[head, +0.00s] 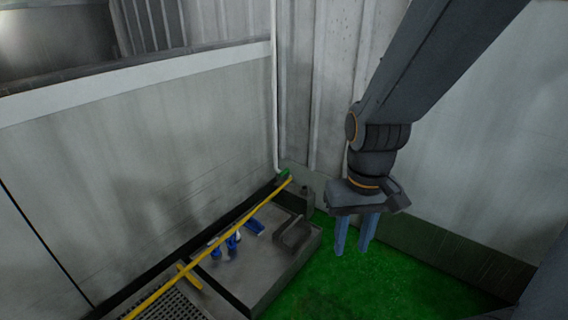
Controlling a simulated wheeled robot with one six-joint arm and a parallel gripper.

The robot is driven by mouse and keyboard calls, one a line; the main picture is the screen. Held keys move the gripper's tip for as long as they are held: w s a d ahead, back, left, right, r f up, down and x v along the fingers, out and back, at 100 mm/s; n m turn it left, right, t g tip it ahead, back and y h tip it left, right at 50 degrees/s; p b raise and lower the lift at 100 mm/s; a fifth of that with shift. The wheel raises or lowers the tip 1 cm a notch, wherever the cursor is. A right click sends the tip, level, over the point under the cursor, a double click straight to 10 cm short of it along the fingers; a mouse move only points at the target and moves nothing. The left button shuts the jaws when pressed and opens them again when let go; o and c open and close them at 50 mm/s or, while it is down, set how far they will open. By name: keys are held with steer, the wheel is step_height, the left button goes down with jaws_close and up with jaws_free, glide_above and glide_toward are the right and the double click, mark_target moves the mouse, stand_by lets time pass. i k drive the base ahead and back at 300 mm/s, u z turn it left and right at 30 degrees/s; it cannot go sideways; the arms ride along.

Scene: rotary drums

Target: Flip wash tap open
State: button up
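A white pipe (275,90) runs down the corner of the walls and ends at a small green part (284,174), which looks like the tap's handle. It is too small to tell how the handle is turned. Several blue and white fittings (232,242) sit on the grey tray-like ledge below and left of it; I cannot tell whether they belong to the tap. My gripper (352,248) points down, to the right of the green part and apart from it. Its two blue-grey fingers are spread with nothing between them.
A long yellow bar (215,245) slants across the grey ledge (270,262) up to the green part. A grey bracket (294,237) stands on the ledge. Green floor (380,285) lies open below my gripper. Corrugated wall panels (325,80) close off the back.

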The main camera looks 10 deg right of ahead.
mark_target(286, 170)
steer(key=i, duration=0.45)
steer(key=z, duration=0.5)
steer(key=k, duration=0.6)
steer(key=z, duration=0.85)
steer(key=i, duration=1.4)
steer(key=u, duration=0.7)
steer(key=i, duration=0.9)
steer(key=u, duration=1.15)
steer(key=i, duration=0.3)
steer(key=u, duration=0.25)
